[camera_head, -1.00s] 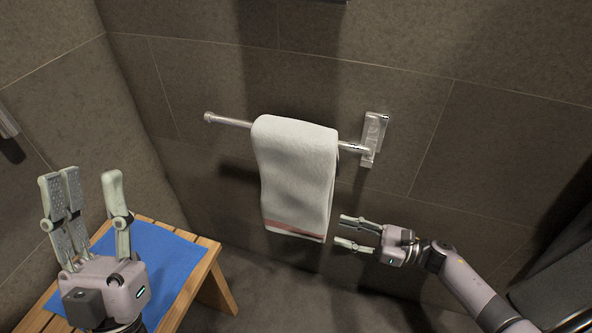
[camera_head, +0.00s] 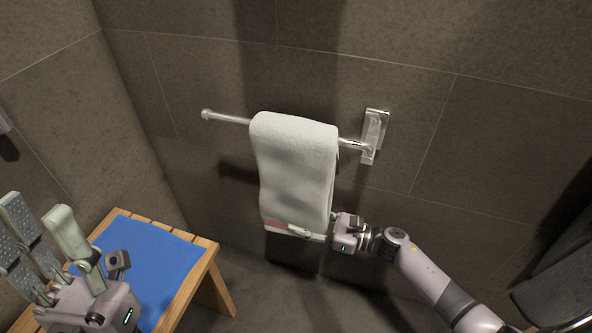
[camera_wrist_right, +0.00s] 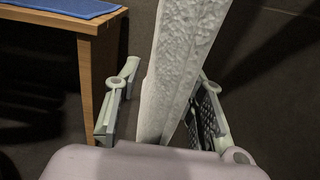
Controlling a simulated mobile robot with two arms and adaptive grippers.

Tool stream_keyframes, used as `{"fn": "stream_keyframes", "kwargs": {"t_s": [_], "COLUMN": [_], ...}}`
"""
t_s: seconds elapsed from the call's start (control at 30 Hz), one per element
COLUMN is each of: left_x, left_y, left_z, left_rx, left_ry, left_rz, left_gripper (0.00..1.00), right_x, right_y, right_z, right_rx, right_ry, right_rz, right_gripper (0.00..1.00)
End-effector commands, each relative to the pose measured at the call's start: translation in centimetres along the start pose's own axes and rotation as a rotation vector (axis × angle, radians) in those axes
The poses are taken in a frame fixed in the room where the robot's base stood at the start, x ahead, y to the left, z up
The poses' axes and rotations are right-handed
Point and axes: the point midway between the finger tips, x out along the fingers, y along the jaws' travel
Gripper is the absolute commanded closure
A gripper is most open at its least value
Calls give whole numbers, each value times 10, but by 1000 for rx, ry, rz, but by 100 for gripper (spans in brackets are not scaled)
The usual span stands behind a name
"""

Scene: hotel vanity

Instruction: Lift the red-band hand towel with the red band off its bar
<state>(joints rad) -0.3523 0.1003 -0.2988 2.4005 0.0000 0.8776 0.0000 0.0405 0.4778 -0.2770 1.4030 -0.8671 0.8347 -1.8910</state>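The white hand towel (camera_head: 293,165) hangs folded over a metal bar (camera_head: 228,119), its reddish band (camera_head: 272,224) near the lower hem. My right gripper (camera_head: 305,232) is at the towel's lower right, with one finger across the front of the hem. In the right wrist view the towel (camera_wrist_right: 180,65) passes between the two spread fingers of the right gripper (camera_wrist_right: 165,85). A gap shows between the left finger and the cloth; contact on the right side is unclear. My left gripper (camera_head: 42,220) is open and empty at the lower left.
A wooden slatted bench (camera_head: 207,262) with a blue cloth (camera_head: 165,265) on it stands left of the towel. The bar's wall mount (camera_head: 374,130) is at its right end. The tiled wall is close behind the towel. A dark draped item (camera_head: 565,255) is at the far right.

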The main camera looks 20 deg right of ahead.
Motion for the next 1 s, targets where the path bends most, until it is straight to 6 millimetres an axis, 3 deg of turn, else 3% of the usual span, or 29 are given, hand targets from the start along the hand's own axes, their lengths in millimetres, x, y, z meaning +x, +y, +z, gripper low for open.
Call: {"fn": "stream_keyframes", "kwargs": {"t_s": [0.1, 0.63, 1.0], "left_x": [0, 0, 0], "left_y": [0, 0, 0], "left_z": [0, 1, 1], "left_rx": [0, 0, 0], "left_ry": [-1, -3, -3], "left_rz": [0, 0, 0], "left_gripper": [60, 60, 60], "right_x": [0, -1, -1], "right_y": [0, 0, 0], "right_z": [0, 0, 0], "right_rx": [0, 0, 0], "right_ry": [0, 0, -1], "right_rz": [0, 0, 0], "right_gripper": [65, 100, 100]}}
